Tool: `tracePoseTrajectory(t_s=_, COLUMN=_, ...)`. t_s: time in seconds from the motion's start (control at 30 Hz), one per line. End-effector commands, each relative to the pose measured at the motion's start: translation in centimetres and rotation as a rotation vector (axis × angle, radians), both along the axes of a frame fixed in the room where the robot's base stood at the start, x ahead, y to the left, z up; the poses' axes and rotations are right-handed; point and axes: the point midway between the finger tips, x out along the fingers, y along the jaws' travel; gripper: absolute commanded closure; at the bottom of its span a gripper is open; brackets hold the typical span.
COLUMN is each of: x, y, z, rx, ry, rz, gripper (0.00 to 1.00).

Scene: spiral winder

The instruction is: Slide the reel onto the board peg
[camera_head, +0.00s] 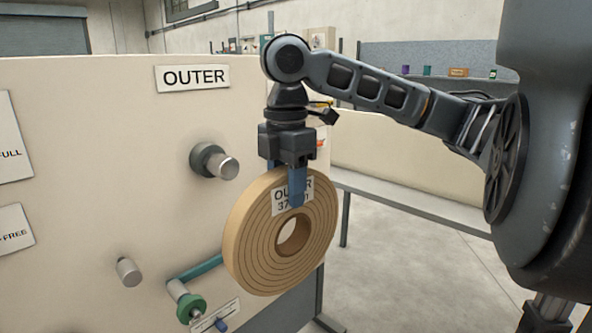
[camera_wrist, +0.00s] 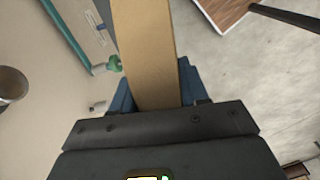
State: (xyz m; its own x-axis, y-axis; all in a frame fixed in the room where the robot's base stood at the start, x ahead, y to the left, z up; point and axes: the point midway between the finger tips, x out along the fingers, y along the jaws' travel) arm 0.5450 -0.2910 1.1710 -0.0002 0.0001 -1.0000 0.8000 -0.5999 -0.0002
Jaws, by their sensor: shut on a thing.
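The reel (camera_head: 255,245) is a tan, ring-shaped coil with a round centre hole and a label reading "OUTER". My gripper (camera_head: 296,188) is shut on its upper rim and holds it upright, in front of the right part of the board (camera_head: 90,140). In the wrist view the reel (camera_wrist: 146,50) shows edge-on between the blue fingers (camera_wrist: 155,95). A peg (camera_head: 222,166) with a dark collar and a light metal end sticks out of the board below the "OUTER" sign (camera_head: 192,77). The reel hangs right of and below this peg, apart from it.
A smaller metal peg (camera_head: 128,271) sits lower left on the board. A teal crank arm with a green knob (camera_head: 190,307) is just left of the reel's lower edge. A grey rail (camera_head: 400,208) runs behind at right. Open floor (camera_head: 420,270) lies to the right.

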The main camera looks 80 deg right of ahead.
Motion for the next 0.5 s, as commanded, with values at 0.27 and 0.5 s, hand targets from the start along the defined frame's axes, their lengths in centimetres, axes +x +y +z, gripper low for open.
tracePoseTrajectory(t_s=0.27, x=2.1, y=2.9, z=-3.9, rx=0.004, ry=0.000, rz=-0.081, gripper=1.00)
tracePoseTrajectory(t_s=0.5, x=4.7, y=6.6, z=-8.8, rx=0.006, ry=0.000, rz=-0.192, gripper=1.00)
